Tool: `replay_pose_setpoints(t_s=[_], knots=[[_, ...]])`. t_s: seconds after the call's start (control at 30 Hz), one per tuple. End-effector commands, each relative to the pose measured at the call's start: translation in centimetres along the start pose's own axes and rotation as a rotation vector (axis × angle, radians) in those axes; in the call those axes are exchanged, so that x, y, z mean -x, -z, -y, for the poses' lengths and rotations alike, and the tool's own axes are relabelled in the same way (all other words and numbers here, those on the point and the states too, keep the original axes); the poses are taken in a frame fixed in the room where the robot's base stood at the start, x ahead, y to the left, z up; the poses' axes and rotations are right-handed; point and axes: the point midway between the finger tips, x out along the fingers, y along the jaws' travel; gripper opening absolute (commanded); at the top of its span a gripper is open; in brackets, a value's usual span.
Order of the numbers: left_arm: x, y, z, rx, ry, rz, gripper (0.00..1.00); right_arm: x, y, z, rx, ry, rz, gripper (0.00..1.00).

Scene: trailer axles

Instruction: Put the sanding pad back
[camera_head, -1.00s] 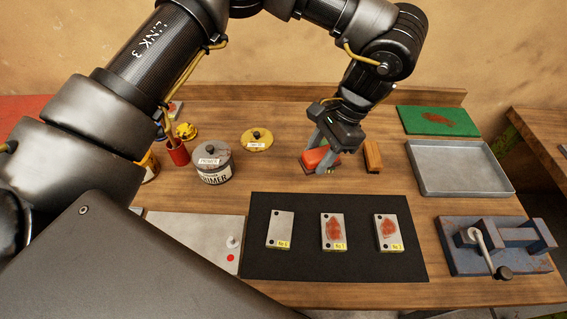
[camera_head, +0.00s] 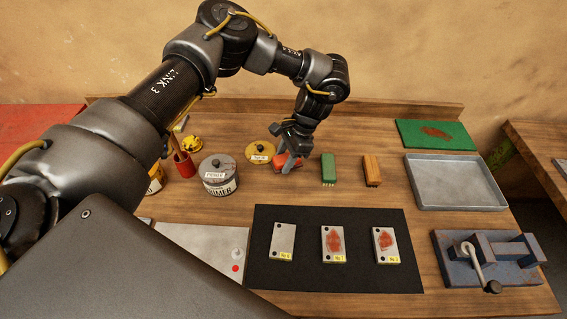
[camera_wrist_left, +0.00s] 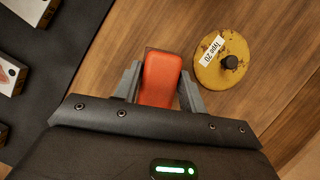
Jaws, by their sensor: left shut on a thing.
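My left gripper (camera_head: 292,152) is shut on a red sanding pad (camera_head: 285,163), between the yellow lid and the green block. In the left wrist view the red pad (camera_wrist_left: 161,78) sits between the two grey fingers (camera_wrist_left: 160,88), with wood tabletop around it. I cannot tell whether its underside touches the table. The fingers hide part of the pad in the head view. My right gripper is not in view.
A green block (camera_head: 328,168) and a brown block (camera_head: 372,170) stand to the right. The yellow lid (camera_head: 259,152) and primer tin (camera_head: 219,176) are left. A black mat (camera_head: 308,277) with three metal plates lies in front. A grey tray (camera_head: 456,183) is right.

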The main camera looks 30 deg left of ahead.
Motion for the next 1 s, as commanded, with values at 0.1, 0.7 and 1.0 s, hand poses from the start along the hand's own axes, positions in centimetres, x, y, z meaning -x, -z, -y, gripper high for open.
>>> replay_pose_setpoints(t_s=[0.1,0.7,1.0], knots=[[-0.2,0.0,0.1,0.001,0.0,0.0,0.2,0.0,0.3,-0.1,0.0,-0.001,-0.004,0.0],[-3.5,1.3,0.5,0.002,0.0,-0.001,0.2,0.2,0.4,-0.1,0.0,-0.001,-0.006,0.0],[-3.7,1.4,0.5,0.001,0.001,-0.001,0.63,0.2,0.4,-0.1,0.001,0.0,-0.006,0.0]])
